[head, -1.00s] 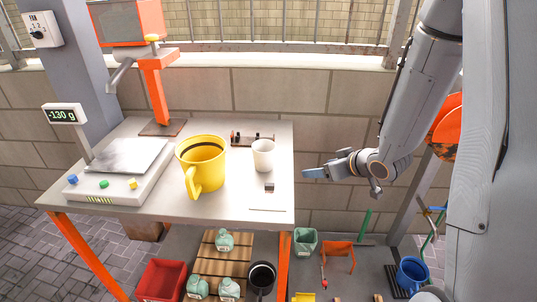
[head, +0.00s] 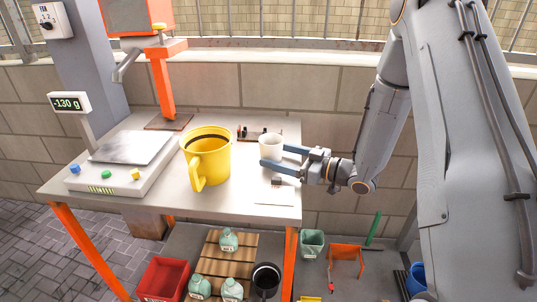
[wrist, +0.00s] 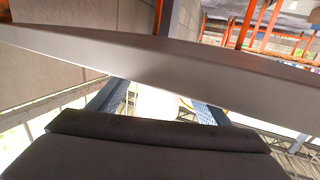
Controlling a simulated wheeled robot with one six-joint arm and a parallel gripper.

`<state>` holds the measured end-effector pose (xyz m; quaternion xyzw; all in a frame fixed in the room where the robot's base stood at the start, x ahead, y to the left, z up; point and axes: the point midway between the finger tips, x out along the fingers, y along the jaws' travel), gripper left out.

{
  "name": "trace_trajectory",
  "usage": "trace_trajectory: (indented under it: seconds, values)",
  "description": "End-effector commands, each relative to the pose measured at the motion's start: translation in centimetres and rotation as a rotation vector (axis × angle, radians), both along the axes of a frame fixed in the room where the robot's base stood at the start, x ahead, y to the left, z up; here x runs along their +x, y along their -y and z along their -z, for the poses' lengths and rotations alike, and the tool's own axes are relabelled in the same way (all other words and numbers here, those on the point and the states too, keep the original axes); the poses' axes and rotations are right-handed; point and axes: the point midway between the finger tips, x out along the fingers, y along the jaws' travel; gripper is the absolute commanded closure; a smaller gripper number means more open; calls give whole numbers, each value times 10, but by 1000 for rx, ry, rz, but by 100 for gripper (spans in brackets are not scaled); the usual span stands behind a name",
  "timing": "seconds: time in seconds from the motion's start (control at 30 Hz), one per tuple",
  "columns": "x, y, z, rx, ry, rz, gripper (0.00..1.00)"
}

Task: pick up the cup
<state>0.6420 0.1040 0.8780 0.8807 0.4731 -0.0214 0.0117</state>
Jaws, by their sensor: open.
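A white cup (head: 270,143) stands upright on the grey table near its right side. My gripper (head: 273,156) reaches in from the right, low over the table, with its two blue fingers apart. The fingers are at the cup, one on its near side and one toward its far right side. In the wrist view the cup (wrist: 158,103) shows pale between the open fingers (wrist: 158,104), partly hidden by the dark gripper body. I cannot tell whether either finger touches the cup.
A large yellow mug (head: 208,160) stands just left of the cup. A small dark rack (head: 252,134) lies behind it. A scale (head: 125,155) fills the table's left part. An orange stand (head: 160,85) rises at the back. Bottles and bins sit below the table (head: 235,202).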

Motion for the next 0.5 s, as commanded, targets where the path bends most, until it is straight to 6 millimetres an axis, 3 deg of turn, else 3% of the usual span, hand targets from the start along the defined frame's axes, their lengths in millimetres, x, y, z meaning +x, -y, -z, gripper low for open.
trace_trajectory:
  seconds: [0.5]
  values:
    - [30,-52,-3,-1,-1,-1,29]
